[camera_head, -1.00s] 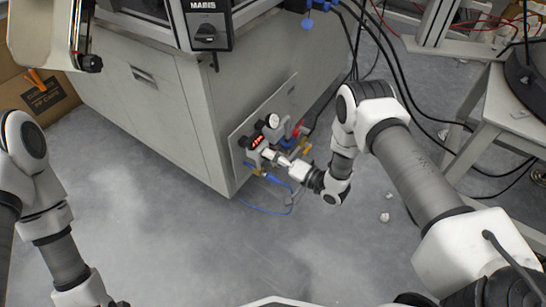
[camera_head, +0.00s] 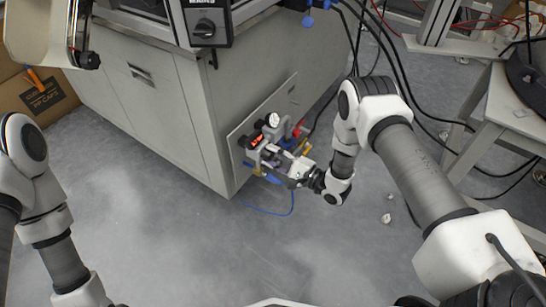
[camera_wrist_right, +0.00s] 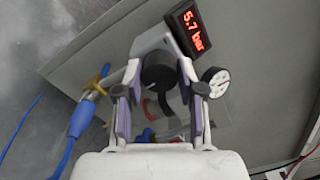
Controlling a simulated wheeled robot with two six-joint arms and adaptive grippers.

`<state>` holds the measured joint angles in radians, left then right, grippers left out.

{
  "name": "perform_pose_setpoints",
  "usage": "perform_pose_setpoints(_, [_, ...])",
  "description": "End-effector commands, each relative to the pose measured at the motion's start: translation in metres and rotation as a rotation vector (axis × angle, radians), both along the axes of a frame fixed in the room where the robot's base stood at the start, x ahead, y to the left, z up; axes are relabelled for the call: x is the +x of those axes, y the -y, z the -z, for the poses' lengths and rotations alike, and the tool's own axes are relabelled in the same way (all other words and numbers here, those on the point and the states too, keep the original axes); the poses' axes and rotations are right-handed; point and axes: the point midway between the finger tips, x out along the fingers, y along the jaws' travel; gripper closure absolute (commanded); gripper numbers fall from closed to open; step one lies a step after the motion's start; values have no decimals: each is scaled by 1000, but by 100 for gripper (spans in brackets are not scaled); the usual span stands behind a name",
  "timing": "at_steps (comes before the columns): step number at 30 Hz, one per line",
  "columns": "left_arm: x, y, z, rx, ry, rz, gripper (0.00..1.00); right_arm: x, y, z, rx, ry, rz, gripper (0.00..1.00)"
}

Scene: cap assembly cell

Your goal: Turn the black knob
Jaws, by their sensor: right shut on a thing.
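The black knob (camera_wrist_right: 157,72) shows in the right wrist view on a grey-white pneumatic unit. My right gripper (camera_wrist_right: 156,88) has one finger on each side of it and is shut on it. In the head view the right gripper (camera_head: 274,155) is at the panel on the lower corner of the cabinet, and its fingers mostly hide the knob there. A red display (camera_wrist_right: 194,31), tilted in the right wrist view, reads 5.7 bar. My left gripper is out of view; only part of the left arm shows at the left.
A round white gauge (camera_wrist_right: 215,80) sits close beside the right finger. A blue hose (camera_wrist_right: 75,128) with a brass fitting is on the other side. The grey cabinet (camera_head: 160,110) stands behind. A table (camera_head: 500,110) and black cables are at right.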

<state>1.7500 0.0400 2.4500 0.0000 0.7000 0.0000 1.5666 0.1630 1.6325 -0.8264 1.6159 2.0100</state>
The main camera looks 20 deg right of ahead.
Motion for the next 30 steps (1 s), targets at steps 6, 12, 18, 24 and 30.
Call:
perform_pose_setpoints(6, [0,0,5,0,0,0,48,1,0,1,159,-123,0,96])
perform_pose_setpoints(12, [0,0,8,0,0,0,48,0,0,1,304,-237,0,96])
perform_pose_setpoints(18, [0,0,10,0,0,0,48,0,0,1,427,-333,0,96])
perform_pose_setpoints(24, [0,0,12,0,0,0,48,0,0,0,512,-399,0,96])
perform_pose_setpoints(30, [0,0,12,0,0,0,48,0,0,0,554,-432,0,96])
